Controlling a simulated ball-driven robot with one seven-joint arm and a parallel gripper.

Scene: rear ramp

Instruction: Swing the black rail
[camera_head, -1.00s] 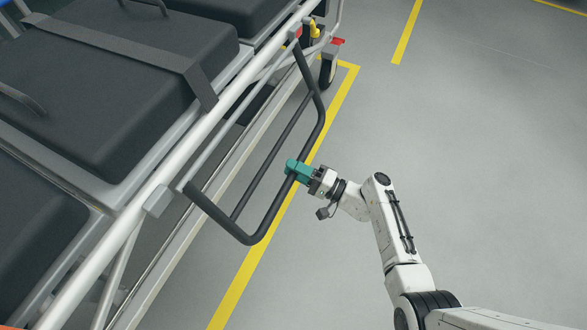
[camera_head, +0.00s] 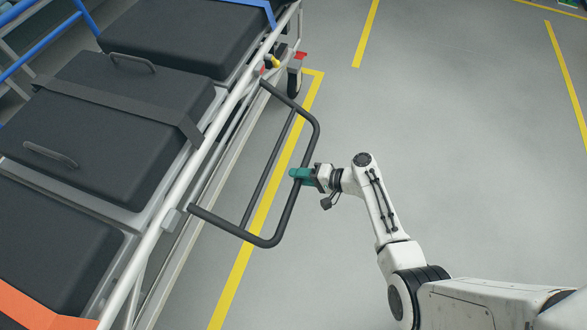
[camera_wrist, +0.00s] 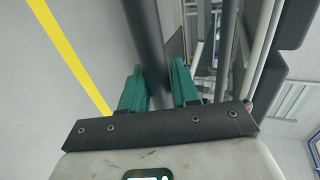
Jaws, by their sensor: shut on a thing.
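The black rail (camera_head: 287,207) is a tubular frame with an outer bar and an inner bar, joined to the side of a stretcher with black cushions. It sticks out from the stretcher's side over the floor. My gripper (camera_head: 300,175), with teal fingers, is shut on the rail's outer bar near its middle. In the wrist view the black bar (camera_wrist: 146,40) runs between the two teal fingers (camera_wrist: 158,88). The fingers hide a short piece of the bar.
The stretcher's white side tube (camera_head: 205,150) runs along the rail's left. A caster wheel (camera_head: 294,82) stands at its far end. Yellow lines (camera_head: 237,275) mark the floor. The grey floor to the right is clear.

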